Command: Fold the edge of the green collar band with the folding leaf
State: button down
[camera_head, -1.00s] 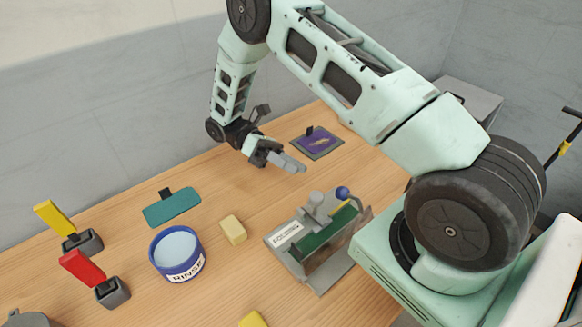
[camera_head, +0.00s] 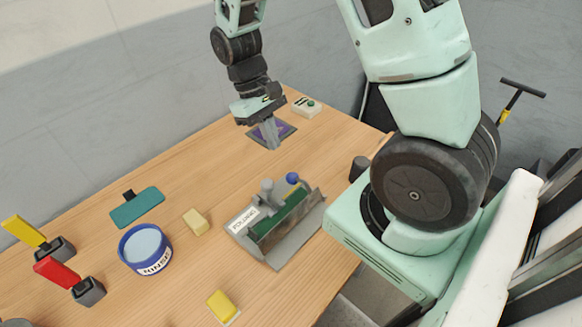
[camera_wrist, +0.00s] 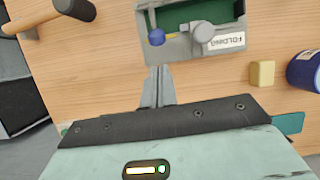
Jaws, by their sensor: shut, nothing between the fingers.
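The grey folding fixture (camera_head: 262,258) stands near the table's front edge, with a FOLDING label (camera_head: 243,220) on its left. The green collar band (camera_head: 290,214) lies in it, partly hidden behind a raised grey plate, which looks like the folding leaf (camera_head: 292,222). A blue knob (camera_head: 292,179) and a grey round-topped post stand at its back. My gripper (camera_head: 272,146) is shut and empty, pointing down behind the fixture and apart from it. In the wrist view my fingertips (camera_wrist: 160,70) appear just short of the blue knob (camera_wrist: 156,38); green shows at the top edge.
A purple mat (camera_head: 287,131) lies behind my gripper. A green-buttoned box (camera_head: 307,106) is at the back. To the left are a yellow block (camera_head: 196,222), the RINSE tub (camera_head: 145,250), a teal mat (camera_head: 137,208) and red and yellow-handled tools. A yellow sponge (camera_head: 221,307) lies in front.

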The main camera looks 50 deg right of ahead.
jog(key=p+x, duration=0.2)
jog(key=x, duration=0.7)
jog(key=shift+f, duration=0.45)
jog(key=shift+r, duration=0.1)
